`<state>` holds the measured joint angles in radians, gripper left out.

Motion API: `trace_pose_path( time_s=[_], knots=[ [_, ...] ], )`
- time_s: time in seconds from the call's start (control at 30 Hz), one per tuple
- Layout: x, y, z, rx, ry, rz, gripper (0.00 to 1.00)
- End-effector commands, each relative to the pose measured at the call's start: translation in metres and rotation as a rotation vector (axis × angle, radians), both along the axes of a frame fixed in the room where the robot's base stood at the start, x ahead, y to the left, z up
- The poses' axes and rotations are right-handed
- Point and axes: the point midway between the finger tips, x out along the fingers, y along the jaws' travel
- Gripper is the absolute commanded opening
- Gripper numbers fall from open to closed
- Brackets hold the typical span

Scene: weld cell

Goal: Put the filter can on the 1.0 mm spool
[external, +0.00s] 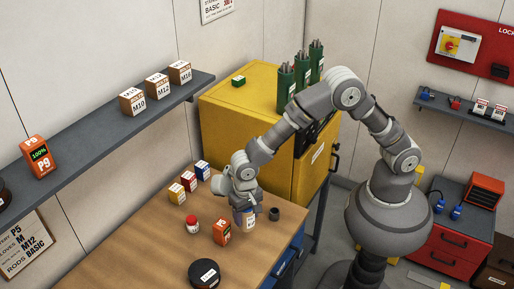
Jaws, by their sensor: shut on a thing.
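My gripper (244,207) is over the right part of the wooden table, pointing down and shut on a white and blue can (249,222), which looks like the filter can. Its upper part is hidden by the fingers. I cannot tell whether its bottom touches the table. A black, flat round spool (205,277) with a white label lies at the table's front, left of and nearer than the can. Its label is too small to read. Another dark round thing (4,196) is cut off at the left edge on the shelf.
On the table (150,233), an orange box (222,232) stands between can and spool. A red-lidded jar (192,225) is left of it, a dark cup (274,214) right of the can. Several small boxes (188,181) stand behind. A yellow cabinet (235,105) rises behind the table.

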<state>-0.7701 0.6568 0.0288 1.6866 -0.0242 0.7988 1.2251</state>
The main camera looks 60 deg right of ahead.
Motion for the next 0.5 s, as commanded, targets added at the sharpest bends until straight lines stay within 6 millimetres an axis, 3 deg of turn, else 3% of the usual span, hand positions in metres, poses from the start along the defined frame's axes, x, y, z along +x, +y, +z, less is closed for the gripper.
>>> trace_pose_path(
  time_s=[0.1, 0.23, 0.37, 0.5],
  knots=[
    [-0.044, 0.020, 0.006, -0.001, 0.000, -0.017, 0.25],
    [-0.076, 0.030, 0.004, 0.000, -0.001, -0.040, 0.25],
    [-0.083, 0.040, 0.001, 0.000, -0.002, -0.052, 0.25],
    [-0.063, 0.068, -0.004, 0.002, -0.003, -0.054, 0.25]
  ],
)
